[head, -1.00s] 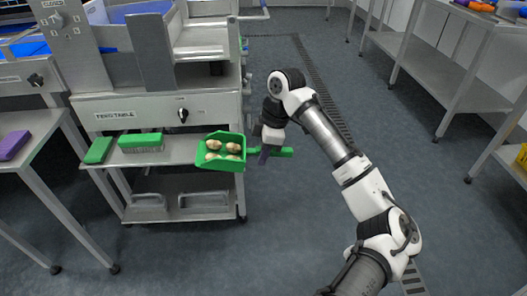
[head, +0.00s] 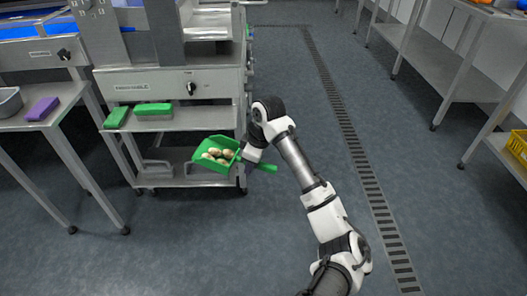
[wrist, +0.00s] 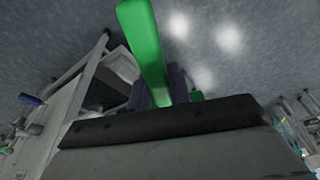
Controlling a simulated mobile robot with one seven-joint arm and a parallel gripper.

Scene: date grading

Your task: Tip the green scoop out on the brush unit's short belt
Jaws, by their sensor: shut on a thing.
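The green scoop (head: 203,163) is held out in front of the steel unit's lower shelf, with several pale brown dates (head: 220,154) lying in its pan. My gripper (head: 253,160) is shut on the scoop's handle, part of which sticks out to the right of it. In the wrist view the green handle (wrist: 146,45) runs up from the dark fingers. The pan is tilted somewhat in the head view, with the dates still inside. I cannot make out the brush unit's short belt for certain; a blue belt surface (head: 40,52) shows at the upper left.
A steel unit (head: 170,85) with a knob stands at left centre. Green brushes (head: 153,109) lie on its shelf. A purple block (head: 42,108) lies on the left table. Steel tables line the right, with a yellow crate (head: 518,146). The floor between is clear.

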